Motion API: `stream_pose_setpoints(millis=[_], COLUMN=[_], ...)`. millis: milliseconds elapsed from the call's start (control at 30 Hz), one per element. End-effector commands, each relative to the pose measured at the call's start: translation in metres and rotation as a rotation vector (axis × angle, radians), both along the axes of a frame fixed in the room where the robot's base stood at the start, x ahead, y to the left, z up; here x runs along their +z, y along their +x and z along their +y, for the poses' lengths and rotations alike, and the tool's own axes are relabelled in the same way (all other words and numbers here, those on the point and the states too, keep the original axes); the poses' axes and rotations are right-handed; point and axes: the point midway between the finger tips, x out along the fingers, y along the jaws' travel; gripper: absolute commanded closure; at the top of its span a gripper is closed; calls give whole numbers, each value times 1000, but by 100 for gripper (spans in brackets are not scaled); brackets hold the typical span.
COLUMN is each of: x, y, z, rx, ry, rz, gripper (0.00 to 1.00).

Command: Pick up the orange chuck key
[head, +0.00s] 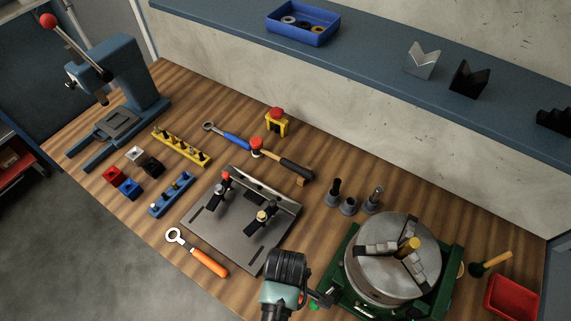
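The clearest orange tool is an orange-handled tool (203,258) with a pale ring-shaped head, lying flat at the front edge of the bench, left of my arm. Whether it is the chuck key I cannot tell from its shape. A small orange patch (302,298) also shows right beside my arm, mostly hidden by it. My gripper (320,299) is at the bottom centre, between the grey fixture plate and the green-based chuck. Its dark end part points right and low; the fingers are too small and covered to read. I see nothing held.
The grey fixture plate (220,233) with clamps lies left of my arm. The three-jaw chuck (378,286) stands close on the right. Grey holders (348,206) stand behind. A yellow-handled tool (490,264) and red bin (511,298) lie far right. A blue press (135,75) stands back left.

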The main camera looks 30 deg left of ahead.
Motion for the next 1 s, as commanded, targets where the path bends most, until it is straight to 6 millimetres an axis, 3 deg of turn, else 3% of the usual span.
stream_pose_setpoints(millis=[133,433,1000], x=[0,0,1], y=[0,0,0], z=[0,0,0], rx=[0,0,0], ry=[0,0,0], rz=[-1,0,-1], gripper=[46,100,100])
